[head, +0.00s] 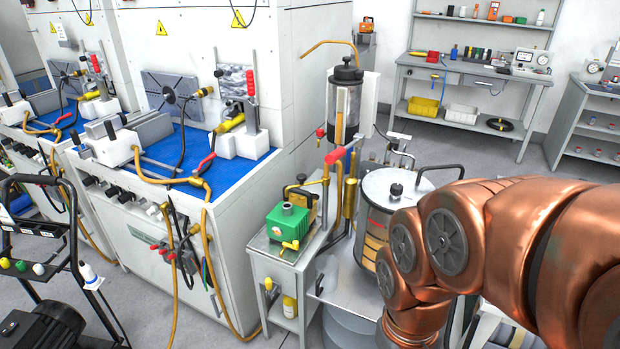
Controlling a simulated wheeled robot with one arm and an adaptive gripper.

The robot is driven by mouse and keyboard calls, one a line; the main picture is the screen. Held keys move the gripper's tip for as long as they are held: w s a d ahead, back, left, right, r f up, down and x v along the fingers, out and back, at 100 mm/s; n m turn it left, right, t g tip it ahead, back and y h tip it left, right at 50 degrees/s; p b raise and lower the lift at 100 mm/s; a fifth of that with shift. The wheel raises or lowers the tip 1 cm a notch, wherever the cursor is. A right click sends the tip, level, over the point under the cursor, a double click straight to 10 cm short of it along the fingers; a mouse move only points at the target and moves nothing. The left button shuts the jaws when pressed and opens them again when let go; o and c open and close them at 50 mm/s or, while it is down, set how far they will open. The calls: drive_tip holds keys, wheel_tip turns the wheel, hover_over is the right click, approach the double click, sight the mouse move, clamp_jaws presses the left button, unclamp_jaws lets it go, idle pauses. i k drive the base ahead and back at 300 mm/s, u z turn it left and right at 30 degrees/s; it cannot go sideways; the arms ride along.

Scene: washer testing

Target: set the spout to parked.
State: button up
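No part is clearly marked as the spout, and I cannot tell its setting. A thin bent brass tube (328,43) rises at the top of the clear cylinder (345,100) with a black lid. A steel drum (378,220) with a lid and black knob stands to the right, partly hidden by my copper arm. My arm comes in from the right and bends down past the bottom edge. My gripper is out of view.
A small cabinet (272,268) carries a green pump (289,224) left of the drum. White test benches with blue tops (245,165) stand at left. A black trolley frame (75,225) is at lower left. Floor is open toward the back workbench (470,70).

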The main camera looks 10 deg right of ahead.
sight(301, 177)
drive_tip(key=u, duration=0.3)
drive_tip(key=i, duration=0.85)
drive_tip(key=u, duration=0.4)
